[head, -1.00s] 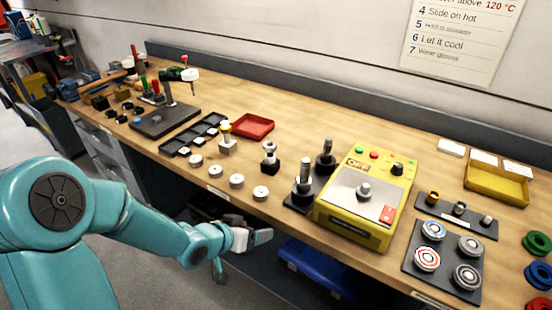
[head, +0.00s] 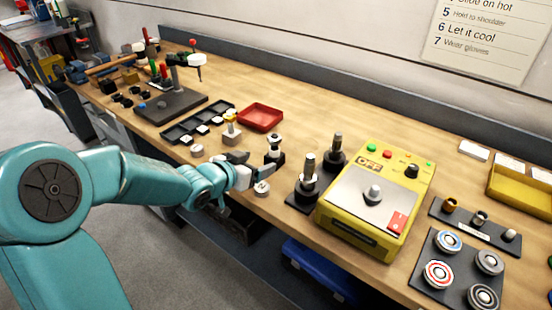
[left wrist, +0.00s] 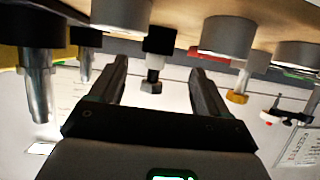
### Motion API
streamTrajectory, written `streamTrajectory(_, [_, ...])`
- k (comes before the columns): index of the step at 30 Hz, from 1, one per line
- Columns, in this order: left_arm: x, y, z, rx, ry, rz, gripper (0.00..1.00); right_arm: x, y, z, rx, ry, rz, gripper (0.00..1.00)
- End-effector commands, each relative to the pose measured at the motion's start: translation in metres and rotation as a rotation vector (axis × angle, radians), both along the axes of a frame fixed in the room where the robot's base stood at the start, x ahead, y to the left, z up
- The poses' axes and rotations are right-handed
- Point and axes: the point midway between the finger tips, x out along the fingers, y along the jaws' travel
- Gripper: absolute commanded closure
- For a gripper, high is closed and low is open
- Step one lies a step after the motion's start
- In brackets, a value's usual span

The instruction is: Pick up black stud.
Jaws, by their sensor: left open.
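What looks like the black stud is a small black block (head: 274,158) with a silver bolt-like top, upright near the front of the wooden bench. In the left wrist view, where things appear upside down, the black stud (left wrist: 160,40) is ahead, between the two finger lines. My left gripper (head: 243,168) is at the bench's front edge, just left of the black stud in the head view. Its jaws (left wrist: 159,78) are open and empty, apart from the stud. My right gripper is not in view.
Round pale discs (head: 262,188) lie along the front edge close to my gripper. Tall dark-based posts (head: 309,172) and a yellow heater box (head: 350,240) are to the right. A red tray (head: 260,116) and a black compartment tray (head: 178,133) lie behind and left.

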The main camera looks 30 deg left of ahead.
Motion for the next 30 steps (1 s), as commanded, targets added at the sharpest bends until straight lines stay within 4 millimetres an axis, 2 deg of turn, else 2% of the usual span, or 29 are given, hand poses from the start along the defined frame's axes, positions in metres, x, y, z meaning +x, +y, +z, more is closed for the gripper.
streamTrajectory(5, [0.014,-0.003,-0.005,0.000,0.000,-0.001,0.23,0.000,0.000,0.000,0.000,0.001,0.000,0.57])
streamTrajectory(13, [0.053,-0.007,-0.019,-0.002,0.001,0.000,0.23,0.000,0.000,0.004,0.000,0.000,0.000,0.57])
streamTrajectory(22, [0.060,-0.007,-0.022,-0.001,0.000,0.000,0.23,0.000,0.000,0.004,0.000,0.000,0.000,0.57])
streamTrajectory(23, [0.060,-0.007,-0.022,-0.001,0.000,0.000,0.30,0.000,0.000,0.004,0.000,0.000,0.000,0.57])
streamTrajectory(27, [0.060,-0.006,-0.022,-0.001,0.000,0.000,0.76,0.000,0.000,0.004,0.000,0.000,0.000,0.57])
streamTrajectory(29, [0.060,-0.006,-0.022,-0.001,0.000,0.000,0.95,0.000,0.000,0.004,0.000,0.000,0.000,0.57])
streamTrajectory(30, [0.060,-0.006,-0.022,-0.001,0.000,0.000,1.00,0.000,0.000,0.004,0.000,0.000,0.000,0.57])
